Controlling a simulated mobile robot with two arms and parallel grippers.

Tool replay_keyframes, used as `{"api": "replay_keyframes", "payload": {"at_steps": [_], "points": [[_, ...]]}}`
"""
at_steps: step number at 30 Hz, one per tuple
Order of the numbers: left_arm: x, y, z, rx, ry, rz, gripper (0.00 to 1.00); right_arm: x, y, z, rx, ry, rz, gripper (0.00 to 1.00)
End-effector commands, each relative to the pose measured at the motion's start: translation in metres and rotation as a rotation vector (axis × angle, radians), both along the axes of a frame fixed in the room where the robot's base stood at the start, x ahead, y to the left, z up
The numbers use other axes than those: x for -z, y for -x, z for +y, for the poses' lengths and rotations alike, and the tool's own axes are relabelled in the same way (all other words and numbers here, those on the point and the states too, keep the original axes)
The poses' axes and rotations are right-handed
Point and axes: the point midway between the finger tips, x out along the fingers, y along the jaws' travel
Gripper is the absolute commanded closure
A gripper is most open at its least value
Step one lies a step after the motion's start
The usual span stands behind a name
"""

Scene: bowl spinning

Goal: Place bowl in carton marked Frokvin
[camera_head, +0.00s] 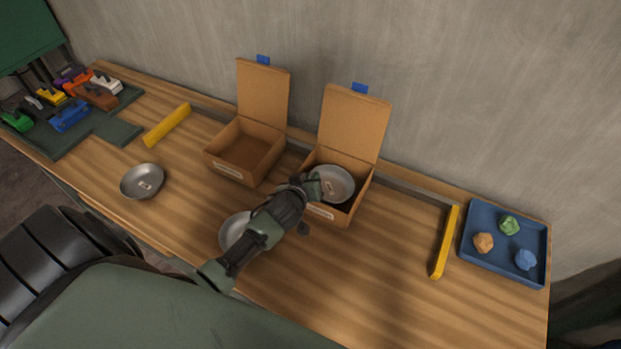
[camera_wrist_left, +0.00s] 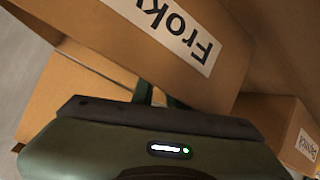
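A grey metal bowl (camera_head: 338,182) is at the opening of the right-hand open carton (camera_head: 349,213), above its dark inside. My left gripper (camera_head: 314,186) is at the bowl's left rim and appears shut on it. In the left wrist view a carton with a label reading "Frok…" (camera_wrist_left: 180,35) is close in front of my left gripper (camera_wrist_left: 158,97); the bowl is hidden there. Another open carton (camera_head: 240,156) stands to the left. A second bowl (camera_head: 143,181) lies on the table at left. A third bowl (camera_head: 234,228) is partly behind my left arm. My right gripper is out of view.
A blue tray (camera_head: 505,271) with colored lumps is at right, beside a yellow bar (camera_head: 445,243). Another yellow bar (camera_head: 168,125) and a green mat (camera_head: 75,133) with colored clamps are at left. Both carton lids stand upright near the wall.

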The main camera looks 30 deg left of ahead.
Motion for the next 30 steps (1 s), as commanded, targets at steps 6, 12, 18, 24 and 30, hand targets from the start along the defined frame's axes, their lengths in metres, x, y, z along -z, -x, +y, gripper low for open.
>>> {"api": "replay_keyframes", "payload": {"at_steps": [6, 12, 18, 24, 30], "points": [[-0.001, 0.001, 0.0, 0.0, -0.001, 0.003, 0.84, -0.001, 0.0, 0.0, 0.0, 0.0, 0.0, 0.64], [-0.009, 0.014, -0.003, 0.0, 0.0, 0.002, 0.84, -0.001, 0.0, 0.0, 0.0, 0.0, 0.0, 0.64], [-0.03, 0.047, -0.011, 0.0, 0.0, 0.001, 0.84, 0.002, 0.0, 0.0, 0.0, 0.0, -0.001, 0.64], [-0.05, 0.079, -0.017, -0.001, 0.001, 0.001, 0.84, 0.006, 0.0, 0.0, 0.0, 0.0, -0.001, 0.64], [-0.062, 0.097, -0.021, -0.001, 0.0, 0.002, 0.84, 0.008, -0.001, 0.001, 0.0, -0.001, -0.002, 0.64]]}}
